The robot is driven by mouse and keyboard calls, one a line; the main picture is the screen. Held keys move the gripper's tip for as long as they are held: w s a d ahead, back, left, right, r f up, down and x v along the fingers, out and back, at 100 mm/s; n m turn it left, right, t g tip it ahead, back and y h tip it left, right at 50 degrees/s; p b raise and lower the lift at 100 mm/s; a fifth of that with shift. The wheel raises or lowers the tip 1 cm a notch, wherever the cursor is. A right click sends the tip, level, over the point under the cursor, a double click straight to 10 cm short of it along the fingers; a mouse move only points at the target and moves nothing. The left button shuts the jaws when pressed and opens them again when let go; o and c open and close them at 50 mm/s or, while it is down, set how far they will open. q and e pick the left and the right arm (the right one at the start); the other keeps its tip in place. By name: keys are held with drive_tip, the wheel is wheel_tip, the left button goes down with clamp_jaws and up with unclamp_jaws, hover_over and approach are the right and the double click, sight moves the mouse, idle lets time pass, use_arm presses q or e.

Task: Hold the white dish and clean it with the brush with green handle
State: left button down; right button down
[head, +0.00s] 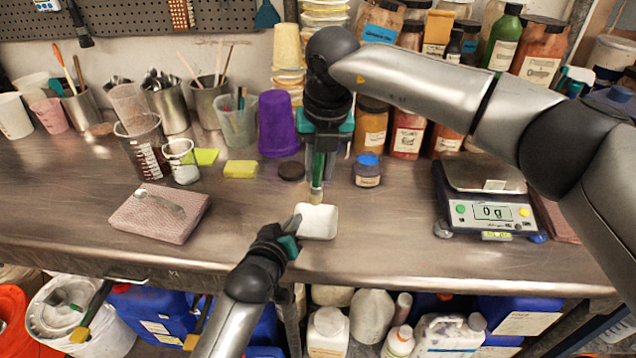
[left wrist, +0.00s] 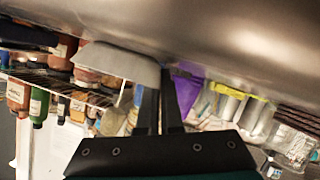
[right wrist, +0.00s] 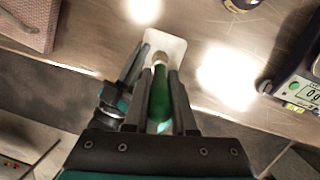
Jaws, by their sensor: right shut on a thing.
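The white dish (head: 318,222) is near the front edge of the workbench. It also shows in the left wrist view (left wrist: 115,60) and right wrist view (right wrist: 173,47). My left gripper (head: 293,224) is at the dish's left edge, its fingers close together with the rim between them. My right gripper (head: 322,150) is shut on the green handle of the brush (right wrist: 160,95), which points down. The brush's pale tip (head: 316,196) is over the far edge of the dish; whether it touches is unclear.
A pinkish block (head: 150,222) lies left on the bench, and a digital scale (head: 490,212) stands right. A blue-lidded jar (head: 367,170), a dark lid (head: 291,171) and a purple cup (head: 278,125) stand behind the dish. Bare bench lies on both sides of it.

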use_arm(q)
drive_tip(key=c, duration=1)
unclamp_jaws()
drive_tip(key=v, duration=1.2)
drive_tip(key=shift+f, duration=0.1)
